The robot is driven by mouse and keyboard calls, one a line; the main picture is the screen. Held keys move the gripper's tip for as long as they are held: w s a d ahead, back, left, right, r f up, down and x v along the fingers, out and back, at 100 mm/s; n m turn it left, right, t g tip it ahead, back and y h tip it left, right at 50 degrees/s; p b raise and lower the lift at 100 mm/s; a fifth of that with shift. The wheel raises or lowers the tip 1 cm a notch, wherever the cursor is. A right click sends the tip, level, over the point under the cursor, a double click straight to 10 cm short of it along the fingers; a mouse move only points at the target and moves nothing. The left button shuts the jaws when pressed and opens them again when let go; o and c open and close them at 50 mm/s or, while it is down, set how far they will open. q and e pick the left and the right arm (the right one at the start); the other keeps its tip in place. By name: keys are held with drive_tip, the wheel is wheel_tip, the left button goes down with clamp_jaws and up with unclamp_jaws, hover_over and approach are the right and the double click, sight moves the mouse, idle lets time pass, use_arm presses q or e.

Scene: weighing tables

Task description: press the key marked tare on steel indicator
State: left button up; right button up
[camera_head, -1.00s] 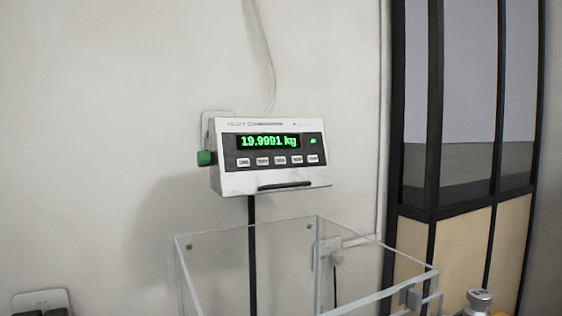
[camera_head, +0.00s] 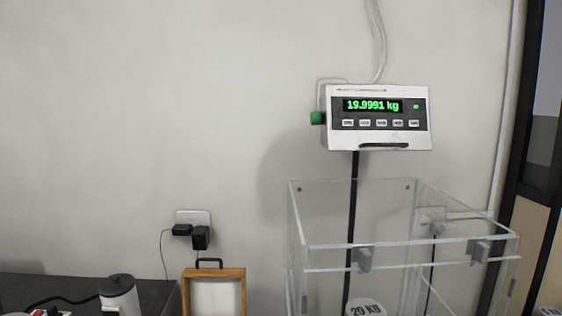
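The steel indicator (camera_head: 340,134) is mounted upright on a dark post in front of the wall, right of centre in the head view. Its green display (camera_head: 372,105) reads 19.9991 kg. A row of several small pale keys (camera_head: 381,123) runs below the display; their markings are too small to read, so I cannot tell which is tare. A green knob (camera_head: 316,118) sticks out on its left side. Neither of my grippers shows in the head view.
A clear open-topped draft shield (camera_head: 296,235) stands below the indicator, with a 20 kg weight (camera_head: 365,307) inside. A wooden frame (camera_head: 187,292), a cylindrical container (camera_head: 118,296) and a dark worktop (camera_head: 75,290) are lower left. Wall sockets (camera_head: 192,216) hold black plugs.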

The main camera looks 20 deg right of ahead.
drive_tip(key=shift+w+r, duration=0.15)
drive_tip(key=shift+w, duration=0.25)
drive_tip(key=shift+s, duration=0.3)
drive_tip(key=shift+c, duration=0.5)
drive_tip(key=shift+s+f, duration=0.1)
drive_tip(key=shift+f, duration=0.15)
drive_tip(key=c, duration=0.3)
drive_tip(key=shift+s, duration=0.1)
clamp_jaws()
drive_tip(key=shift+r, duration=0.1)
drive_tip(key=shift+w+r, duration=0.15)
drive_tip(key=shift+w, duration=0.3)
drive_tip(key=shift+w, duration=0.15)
